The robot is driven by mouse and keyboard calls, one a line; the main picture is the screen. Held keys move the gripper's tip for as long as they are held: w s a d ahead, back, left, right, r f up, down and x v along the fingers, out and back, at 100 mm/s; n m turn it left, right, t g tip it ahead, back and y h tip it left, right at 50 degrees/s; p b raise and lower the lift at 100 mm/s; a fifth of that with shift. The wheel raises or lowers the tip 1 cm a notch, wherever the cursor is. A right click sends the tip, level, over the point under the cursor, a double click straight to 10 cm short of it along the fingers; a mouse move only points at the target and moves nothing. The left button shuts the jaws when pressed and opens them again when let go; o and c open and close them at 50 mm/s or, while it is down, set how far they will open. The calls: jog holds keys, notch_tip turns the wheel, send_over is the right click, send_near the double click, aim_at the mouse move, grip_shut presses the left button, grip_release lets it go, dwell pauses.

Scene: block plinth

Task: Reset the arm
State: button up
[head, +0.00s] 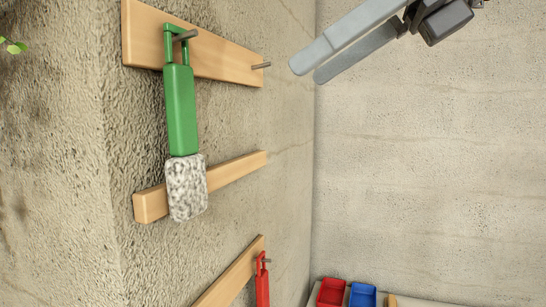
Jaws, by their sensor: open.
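My gripper (312,68) is at the upper right of the head view, its two long grey fingers pointing down to the left. It looks empty and is apart from the wall. A green-handled tool (181,110) with a speckled grey-white head (187,187) hangs by its loop from a metal peg (186,36) on the upper wooden rail (222,58). Its head rests in front of the middle wooden rail (236,170). My gripper is to the right of this tool and does not touch it.
A second peg (261,66) on the upper rail is bare. A red tool (262,285) hangs at a lower rail (231,277), partly cut off. A red bin (331,292) and a blue bin (362,295) stand at the bottom by the right wall (430,180). The space before that wall is clear.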

jog(key=s+d+f+n+h+b, duration=0.1)
jog(key=f+n, duration=0.6)
jog(key=f, duration=0.8)
jog(key=s+d+f+n+h+b, duration=0.1)
jog(key=d+f+n+h, duration=0.3)
jog(key=f, duration=1.1)
jog(key=s+d+f+n+t+h+b, duration=0.1)
jog(key=f+n+h, duration=0.4)
jog(key=f+n, duration=0.6)
notch_tip(320, 180, down, 5)
jog(key=shift+d+r+b, duration=0.1)
jog(key=shift+d+b, duration=0.55)
jog(key=shift+b, duration=0.35)
